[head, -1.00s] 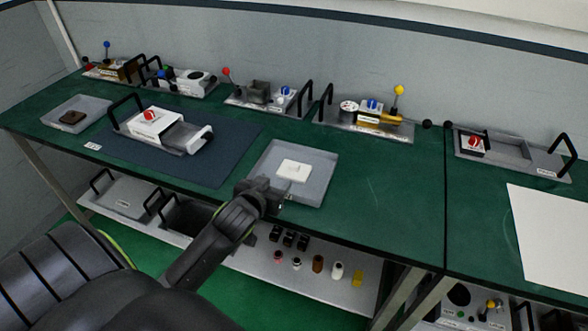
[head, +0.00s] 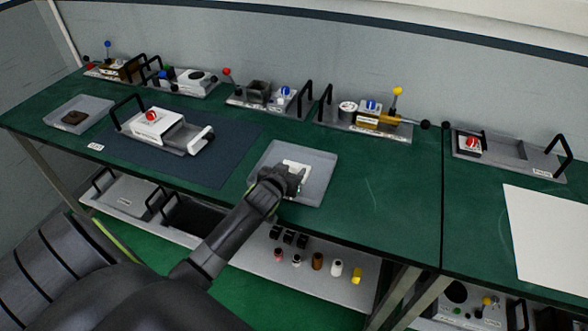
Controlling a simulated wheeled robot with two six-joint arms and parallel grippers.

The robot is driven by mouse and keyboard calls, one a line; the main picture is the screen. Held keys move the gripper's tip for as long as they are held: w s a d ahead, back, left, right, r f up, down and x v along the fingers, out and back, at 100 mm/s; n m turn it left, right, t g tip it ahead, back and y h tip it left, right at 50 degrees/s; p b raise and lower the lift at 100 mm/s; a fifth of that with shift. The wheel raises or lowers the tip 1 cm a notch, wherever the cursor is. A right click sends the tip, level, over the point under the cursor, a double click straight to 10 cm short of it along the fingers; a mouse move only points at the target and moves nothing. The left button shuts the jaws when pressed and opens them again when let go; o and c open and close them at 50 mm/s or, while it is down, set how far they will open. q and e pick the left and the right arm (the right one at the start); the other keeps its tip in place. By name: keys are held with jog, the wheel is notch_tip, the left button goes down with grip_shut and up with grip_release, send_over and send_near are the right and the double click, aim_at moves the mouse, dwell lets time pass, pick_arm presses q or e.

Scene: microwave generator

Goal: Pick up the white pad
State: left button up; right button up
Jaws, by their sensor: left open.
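The white pad (head: 298,166) lies in the shallow grey tray (head: 319,182) on the green bench. My left gripper (head: 294,181) is over the tray, and its open jaws are at the near side of the pad. The gripper hides the pad's near part. I cannot tell whether the fingers touch the pad. My right gripper is not in view.
A white device with a red knob (head: 151,116) stands on a dark mat (head: 221,153) left of the tray. Another tray (head: 98,103) holds a brown pad (head: 74,117). Several handled fixtures line the wall. The bench right of the pad's tray is clear.

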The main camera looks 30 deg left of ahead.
pick_arm(q)
jog(key=shift+w+a+f, duration=0.1)
jog(key=shift+w+f, duration=0.1)
jog(key=shift+w, duration=0.25)
jog(key=c, duration=1)
jog(key=shift+c, duration=0.2)
